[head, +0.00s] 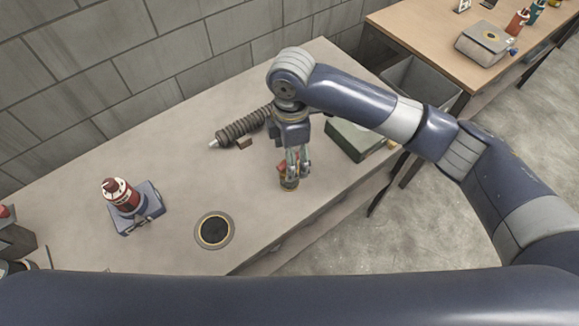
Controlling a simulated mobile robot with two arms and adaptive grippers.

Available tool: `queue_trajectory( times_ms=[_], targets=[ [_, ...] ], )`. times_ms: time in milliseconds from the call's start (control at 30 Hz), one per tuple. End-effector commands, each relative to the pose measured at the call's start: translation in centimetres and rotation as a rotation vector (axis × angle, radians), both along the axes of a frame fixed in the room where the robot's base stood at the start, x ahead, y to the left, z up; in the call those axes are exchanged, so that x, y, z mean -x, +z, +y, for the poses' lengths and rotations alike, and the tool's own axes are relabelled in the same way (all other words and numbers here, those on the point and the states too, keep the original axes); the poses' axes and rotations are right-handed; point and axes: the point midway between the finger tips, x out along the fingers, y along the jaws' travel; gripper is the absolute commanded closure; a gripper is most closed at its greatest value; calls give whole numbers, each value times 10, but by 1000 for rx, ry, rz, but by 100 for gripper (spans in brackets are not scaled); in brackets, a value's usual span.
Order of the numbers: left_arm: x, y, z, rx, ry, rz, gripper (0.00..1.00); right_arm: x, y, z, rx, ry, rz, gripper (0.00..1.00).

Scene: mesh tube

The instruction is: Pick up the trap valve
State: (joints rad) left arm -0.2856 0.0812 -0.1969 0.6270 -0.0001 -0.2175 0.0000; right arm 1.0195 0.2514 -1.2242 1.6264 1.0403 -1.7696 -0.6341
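A small red and brass-coloured piece (288,182), which looks like the trap valve, stands on the near table (180,200) toward its front edge. My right gripper (296,172) points down at it, with its fingers at the upper part of the piece and partly hiding it. I cannot tell whether the fingers are closed on it or only beside it. The piece's base appears to be at the tabletop. My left gripper is not in view.
A red-and-white capped device (122,197) sits on a blue-grey base at the left. A dark round port (214,231) lies in the tabletop. A ribbed tube (243,126) and a green box (352,140) are near my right arm. A wooden table (430,30) stands behind.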

Motion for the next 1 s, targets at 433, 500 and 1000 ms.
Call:
queue_trajectory(
  times_ms=[433,500,1000],
  targets=[
    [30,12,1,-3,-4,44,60,-3,-49,1,0,-3,1,30],
    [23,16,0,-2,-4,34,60,-4,-59,2,0,-2,1,30],
    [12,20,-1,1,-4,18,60,-5,-84,2,-2,-1,-3,42]
  ],
)
